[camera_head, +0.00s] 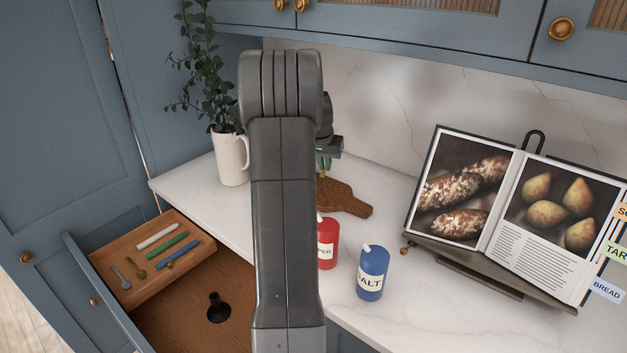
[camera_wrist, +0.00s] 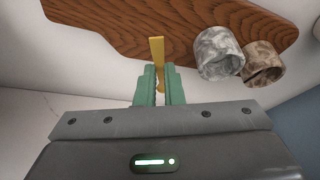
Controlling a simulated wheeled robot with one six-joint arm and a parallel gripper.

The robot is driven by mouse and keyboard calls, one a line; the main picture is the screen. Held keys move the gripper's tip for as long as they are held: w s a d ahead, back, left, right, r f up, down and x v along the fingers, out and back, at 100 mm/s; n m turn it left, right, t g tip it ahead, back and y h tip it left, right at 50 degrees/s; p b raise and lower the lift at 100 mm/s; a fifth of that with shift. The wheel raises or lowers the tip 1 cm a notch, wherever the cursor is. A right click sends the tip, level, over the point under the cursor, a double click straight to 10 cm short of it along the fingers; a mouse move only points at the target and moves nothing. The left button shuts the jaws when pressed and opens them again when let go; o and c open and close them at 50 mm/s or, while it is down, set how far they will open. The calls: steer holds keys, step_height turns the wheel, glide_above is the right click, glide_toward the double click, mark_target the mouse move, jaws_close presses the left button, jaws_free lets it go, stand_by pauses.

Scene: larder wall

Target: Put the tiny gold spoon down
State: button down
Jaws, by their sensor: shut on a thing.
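My gripper (camera_wrist: 158,84) is shut on the tiny gold spoon (camera_wrist: 156,55), which shows in the wrist view as a narrow, flat gold strip sticking out past the green fingers. The rest of the spoon is hidden between the fingers. Behind it in that view is a dark-grained wooden board (camera_wrist: 95,24); I cannot tell whether the spoon touches it. In the head view my gripper (camera_head: 322,168) is mostly hidden behind my arm, close to the board (camera_head: 345,199) on the white counter.
Two rings, grey (camera_wrist: 217,55) and brown (camera_wrist: 262,63), sit by the board. Red (camera_head: 327,246) and blue (camera_head: 372,272) shakers stand in front. A cookbook (camera_head: 497,205) is right, a plant mug (camera_head: 230,158) left. An open drawer (camera_head: 92,267) has a tray (camera_head: 195,227) of small utensils.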

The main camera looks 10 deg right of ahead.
mark_target(325, 191)
step_height(325, 191, down, 8)
steer(key=shift+r+p, duration=0.25)
steer(key=shift+p, duration=0.1)
steer(key=shift+f, duration=0.2)
steer(key=c, duration=1.5)
jaws_free()
steer(key=shift+c, duration=0.2)
steer(key=shift+r, duration=0.1)
steer(key=shift+a+r, duration=0.1)
steer(key=shift+r, duration=0.35)
steer(key=b+v, duration=0.1)
steer(key=v, duration=1)
steer(key=shift+s, duration=0.2)
steer(key=shift+r, duration=0.15)
